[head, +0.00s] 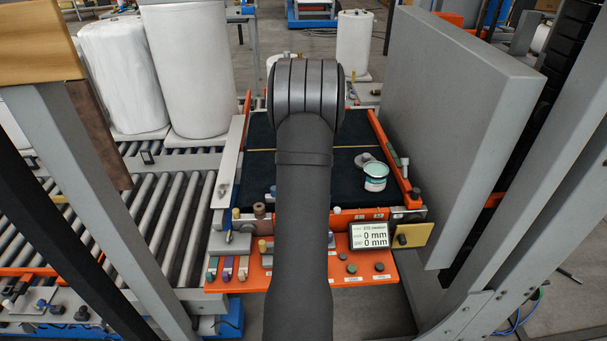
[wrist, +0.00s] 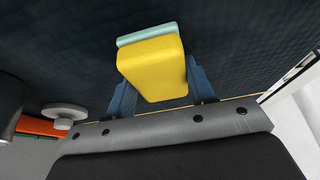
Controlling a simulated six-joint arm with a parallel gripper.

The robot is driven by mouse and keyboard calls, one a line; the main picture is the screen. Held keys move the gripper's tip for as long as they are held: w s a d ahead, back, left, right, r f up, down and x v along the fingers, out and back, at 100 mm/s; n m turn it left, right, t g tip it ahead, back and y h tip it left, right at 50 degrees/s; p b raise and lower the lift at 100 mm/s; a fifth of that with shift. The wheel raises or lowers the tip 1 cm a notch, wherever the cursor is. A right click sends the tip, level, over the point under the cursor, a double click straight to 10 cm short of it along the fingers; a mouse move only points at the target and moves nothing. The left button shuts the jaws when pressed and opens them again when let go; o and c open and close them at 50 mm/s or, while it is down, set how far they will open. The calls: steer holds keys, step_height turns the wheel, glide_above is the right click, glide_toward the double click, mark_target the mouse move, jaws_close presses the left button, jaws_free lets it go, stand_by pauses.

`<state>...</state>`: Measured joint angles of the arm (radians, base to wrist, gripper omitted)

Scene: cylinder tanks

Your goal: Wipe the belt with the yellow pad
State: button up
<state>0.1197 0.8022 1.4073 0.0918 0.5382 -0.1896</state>
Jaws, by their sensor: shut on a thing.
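The yellow pad (wrist: 152,68) has a pale teal strip along its far edge in the wrist view. My gripper (wrist: 160,76) is shut on it, with a blue finger on each side. The belt (head: 259,175) is a dark, quilted-looking surface between orange side rails in the head view, and it fills most of the wrist view (wrist: 60,50). The pad is over the belt; I cannot tell whether it touches. My arm hides the gripper, the pad and the middle of the belt in the head view.
A small white and teal tub (head: 375,177) stands on the belt's right part. A display reading 0 mm (head: 369,236) and an orange panel (head: 345,272) with small parts are in front. A large grey panel (head: 455,120) stands right; white cylinders (head: 185,65) stand left, behind rollers (head: 150,200).

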steer(key=shift+d, duration=0.65)
steer(key=shift+r, duration=0.15)
steer(key=shift+r, duration=2.4)
